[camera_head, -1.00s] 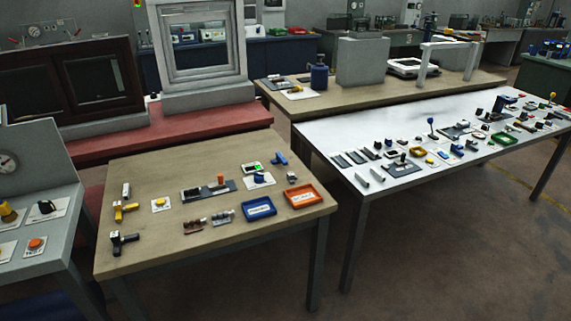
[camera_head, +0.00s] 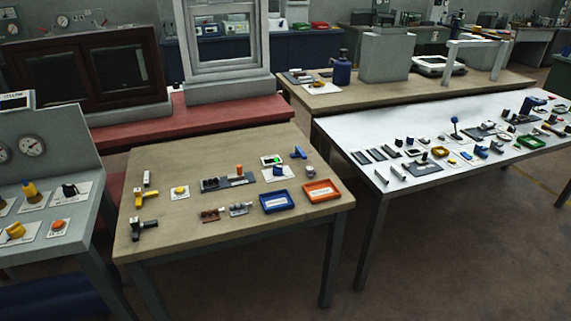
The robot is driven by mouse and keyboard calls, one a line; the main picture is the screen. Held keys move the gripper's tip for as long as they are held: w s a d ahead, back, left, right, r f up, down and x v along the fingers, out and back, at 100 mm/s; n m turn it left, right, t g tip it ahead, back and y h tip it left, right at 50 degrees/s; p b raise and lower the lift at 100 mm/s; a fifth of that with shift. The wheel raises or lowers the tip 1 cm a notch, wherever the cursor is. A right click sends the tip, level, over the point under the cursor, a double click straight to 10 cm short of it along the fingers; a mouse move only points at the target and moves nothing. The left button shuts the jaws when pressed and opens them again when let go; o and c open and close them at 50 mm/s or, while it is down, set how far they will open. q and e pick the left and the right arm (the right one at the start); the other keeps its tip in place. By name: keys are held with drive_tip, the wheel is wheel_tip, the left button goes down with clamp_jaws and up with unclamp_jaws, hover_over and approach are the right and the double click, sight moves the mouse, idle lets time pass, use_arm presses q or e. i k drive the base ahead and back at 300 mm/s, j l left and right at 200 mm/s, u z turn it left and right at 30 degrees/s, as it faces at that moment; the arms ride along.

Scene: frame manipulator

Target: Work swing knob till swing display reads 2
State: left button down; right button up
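I cannot tell for certain which control is the swing knob, as the labels are too small to read. On the brown table (camera_head: 160,235), a small display with a green lit area (camera_head: 272,160) stands behind a blue knob on a white plate (camera_head: 279,171). Its reading is not legible. On the grey console at the left, a black knob (camera_head: 70,190) and a yellow knob (camera_head: 16,230) sit on white plates. A small lit display (camera_head: 15,101) tops the console; its text is not clear. Neither of my grippers shows.
The brown table also holds a blue tray (camera_head: 276,202), an orange tray (camera_head: 322,191) and a yellow button (camera_head: 180,192). A white table (camera_head: 345,130) crowded with small parts stands at the right. Floor (camera_head: 450,260) is clear in front of it.

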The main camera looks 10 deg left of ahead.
sight(277, 170)
drive_tip(key=i+j+z, duration=0.15)
drive_tip(key=j, duration=0.2)
drive_tip(key=i+j+z, duration=0.15)
drive_tip(key=j, duration=0.2)
drive_tip(key=i+j+z, duration=0.1)
drive_tip(key=j, duration=0.25)
drive_tip(key=i+j+z, duration=0.15)
drive_tip(key=j, duration=0.25)
drive_tip(key=j+z, duration=0.15)
drive_tip(key=j, duration=0.25)
drive_tip(key=i, duration=0.05)
